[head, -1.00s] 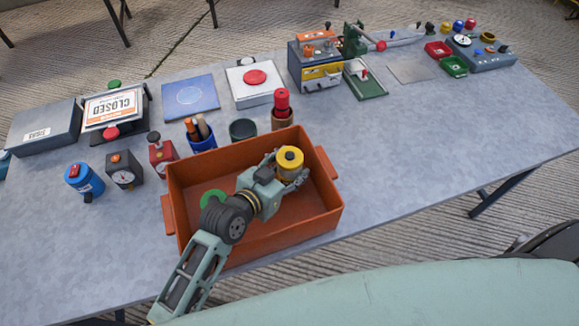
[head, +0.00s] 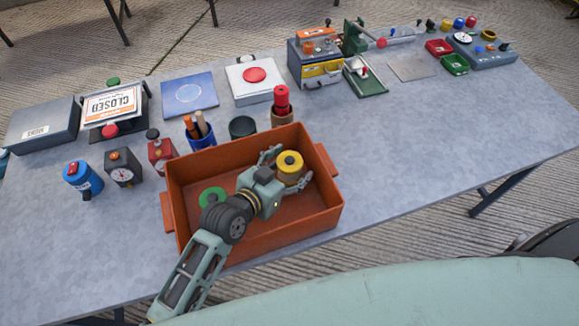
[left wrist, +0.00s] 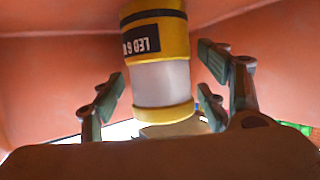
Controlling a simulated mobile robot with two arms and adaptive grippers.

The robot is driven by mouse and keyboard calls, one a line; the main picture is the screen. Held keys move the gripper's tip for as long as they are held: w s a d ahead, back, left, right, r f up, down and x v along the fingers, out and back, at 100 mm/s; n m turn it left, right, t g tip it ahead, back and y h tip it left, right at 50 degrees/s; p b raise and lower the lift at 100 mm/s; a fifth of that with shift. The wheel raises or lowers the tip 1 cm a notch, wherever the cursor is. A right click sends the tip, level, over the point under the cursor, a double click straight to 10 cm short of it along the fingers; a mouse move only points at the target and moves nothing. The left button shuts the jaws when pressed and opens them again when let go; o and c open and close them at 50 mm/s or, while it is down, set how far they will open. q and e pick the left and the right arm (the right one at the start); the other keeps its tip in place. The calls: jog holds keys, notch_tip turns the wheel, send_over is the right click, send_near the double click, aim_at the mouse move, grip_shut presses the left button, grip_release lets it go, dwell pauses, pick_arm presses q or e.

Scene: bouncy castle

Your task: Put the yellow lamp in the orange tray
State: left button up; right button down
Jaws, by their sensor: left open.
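The yellow lamp (head: 289,165) is inside the orange tray (head: 325,217), near its right end. In the left wrist view the lamp (left wrist: 160,82) shows yellow ends, a pale middle band and a dark label. My left gripper (head: 284,170) is open over the tray, with its fingers on either side of the lamp. In the left wrist view both fingers (left wrist: 165,92) stand apart from the lamp with gaps on each side. Whether the lamp's underside touches the tray floor is hidden. My right gripper is not in view.
A green ring (head: 211,196) lies in the tray's left part. Behind the tray stand a blue pen cup (head: 200,139), a dark green cup (head: 243,128) and a red-topped holder (head: 282,112).

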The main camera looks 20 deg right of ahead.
aim_at(282, 172)
pick_arm(q)
jog(key=shift+f, duration=0.15)
jog(key=shift+r, duration=0.25)
jog(key=shift+r+p, duration=0.5)
jog(key=shift+r, duration=0.05)
jog(key=b+v, duration=0.1)
jog(key=v, duration=0.5)
jog(key=shift+s+a+f, duration=0.1)
jog(key=shift+s+a+r, duration=0.35)
jog(key=shift+a, duration=0.1)
